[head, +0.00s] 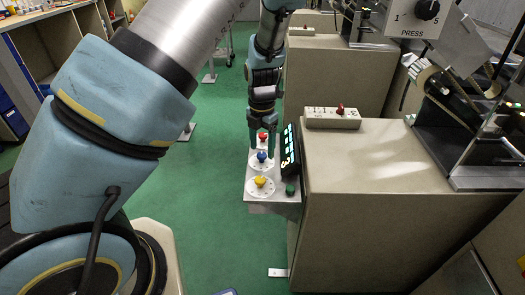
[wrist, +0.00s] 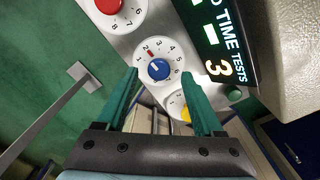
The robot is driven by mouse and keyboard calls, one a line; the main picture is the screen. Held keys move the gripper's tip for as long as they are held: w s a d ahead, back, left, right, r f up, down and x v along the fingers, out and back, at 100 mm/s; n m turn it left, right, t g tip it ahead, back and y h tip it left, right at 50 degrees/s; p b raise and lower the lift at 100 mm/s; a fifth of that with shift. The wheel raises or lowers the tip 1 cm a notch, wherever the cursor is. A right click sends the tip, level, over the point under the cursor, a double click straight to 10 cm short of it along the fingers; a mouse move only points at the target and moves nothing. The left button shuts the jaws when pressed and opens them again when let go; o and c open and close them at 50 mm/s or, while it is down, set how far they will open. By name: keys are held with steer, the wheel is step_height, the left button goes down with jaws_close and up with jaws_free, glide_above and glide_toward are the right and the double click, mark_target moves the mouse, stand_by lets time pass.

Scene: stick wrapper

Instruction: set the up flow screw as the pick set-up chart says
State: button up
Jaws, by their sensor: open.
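A metal panel (head: 272,205) carries a row of round white dials with coloured centres. The blue screw (wrist: 159,69) sits in a dial with a red mark near the 2; it also shows in the head view (head: 261,156). The red screw (wrist: 108,5) and yellow screw (head: 260,181) lie on either side of it. Which one is the up flow screw cannot be read. My gripper (wrist: 160,75) is open, its green fingers on either side of the blue screw in the wrist view; contact cannot be told. In the head view my gripper (head: 262,145) hangs over the panel. No set-up chart is recognisable.
A black display (head: 290,150) stands right beside the dials; its lettering includes "TIME TESTS" and a 3. A green button (head: 290,189) is at the panel's near right corner. The beige cabinet (head: 370,200) rises at right. Green floor (head: 215,220) is open at left.

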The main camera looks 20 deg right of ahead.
steer(key=shift+f, duration=1)
jaws_close()
